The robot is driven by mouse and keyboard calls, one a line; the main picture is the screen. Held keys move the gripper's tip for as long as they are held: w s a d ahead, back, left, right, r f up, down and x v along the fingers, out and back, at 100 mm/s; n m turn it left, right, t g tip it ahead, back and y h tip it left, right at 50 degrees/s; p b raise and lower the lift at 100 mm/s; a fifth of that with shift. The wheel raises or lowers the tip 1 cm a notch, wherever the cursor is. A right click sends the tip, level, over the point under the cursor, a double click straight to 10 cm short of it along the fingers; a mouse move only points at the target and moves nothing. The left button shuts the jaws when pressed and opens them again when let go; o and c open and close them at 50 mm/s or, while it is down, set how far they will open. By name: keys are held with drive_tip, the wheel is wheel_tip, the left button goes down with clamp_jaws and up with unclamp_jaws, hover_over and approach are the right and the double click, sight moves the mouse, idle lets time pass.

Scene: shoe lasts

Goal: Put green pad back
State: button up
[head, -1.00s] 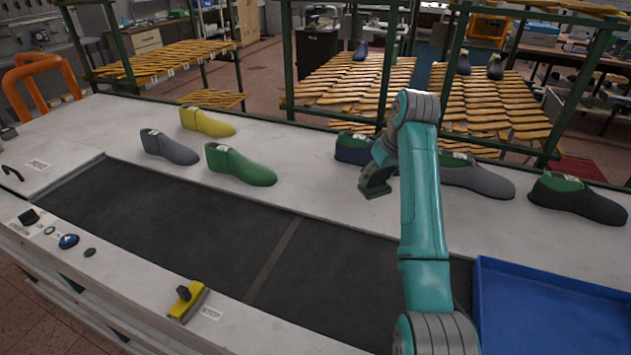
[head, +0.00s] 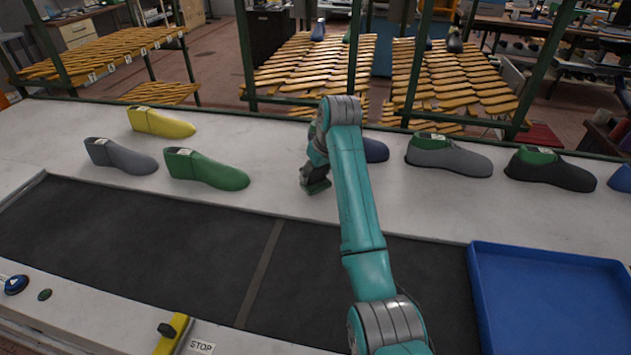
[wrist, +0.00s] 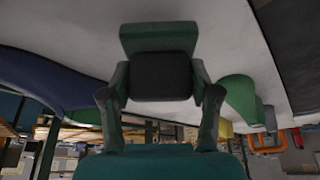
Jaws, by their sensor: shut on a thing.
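My gripper (wrist: 160,95) is shut on the green pad (wrist: 158,38), which shows in the wrist view as a green block with a black part (wrist: 160,76) between the fingers. In the head view the green pad (head: 318,188) hangs under my gripper, low over the white bench top; I cannot tell whether it touches. The green shoe last (head: 207,170) lies to its left, and it also shows at the right of the wrist view (wrist: 240,98). The blue last (head: 376,150) lies to its right, partly hidden by my arm.
A grey last (head: 120,157) and a yellow last (head: 162,123) lie at left; a grey last (head: 448,158) and a black last (head: 550,172) with green tops lie at right. A dark belt (head: 130,235) runs in front. A blue tray (head: 545,310) stands front right.

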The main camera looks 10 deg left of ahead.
sight(318, 177)
drive_tip(key=shift+f, duration=1.6)
drive_tip(key=shift+f, duration=0.1)
drive_tip(key=o, duration=1.1)
drive_tip(key=v, duration=1.2)
